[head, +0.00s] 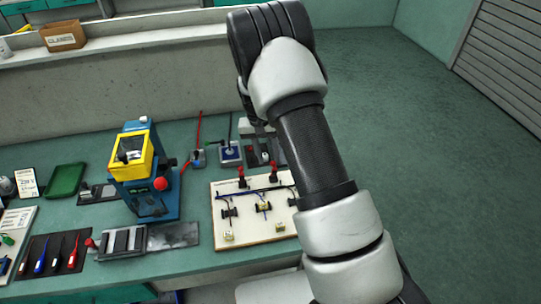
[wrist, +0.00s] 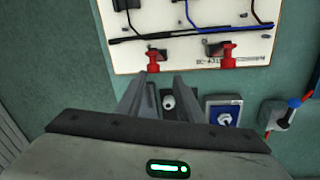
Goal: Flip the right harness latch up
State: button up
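The white harness board (head: 240,212) lies on the green bench, with two red latches along its far edge. The right latch (head: 273,172) is nearest my arm; the left latch (head: 242,177) is beside it. In the wrist view the board appears turned around, so the right latch (wrist: 153,62) is at left and the left latch (wrist: 228,58) at right. My gripper (wrist: 158,82) is open and empty, its fingertips just short of the right latch and roughly in line with it. In the head view my arm mostly hides the gripper. I cannot tell either latch's exact angle.
A blue box with a switch (wrist: 223,112) and a red-and-blue lever unit (wrist: 282,115) stand beside the gripper. A blue-and-yellow press (head: 140,165) stands left of the board. Dark cables (wrist: 185,33) cross the board. A concrete wall (head: 110,85) rises behind the bench.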

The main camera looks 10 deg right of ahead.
jog(key=shift+d, duration=0.15)
jog(key=shift+r, duration=0.1)
notch_tip(320, 180, up, 17)
jog(key=a, duration=0.2)
jog(key=shift+w+a, duration=0.3)
jog(key=shift+a, duration=0.05)
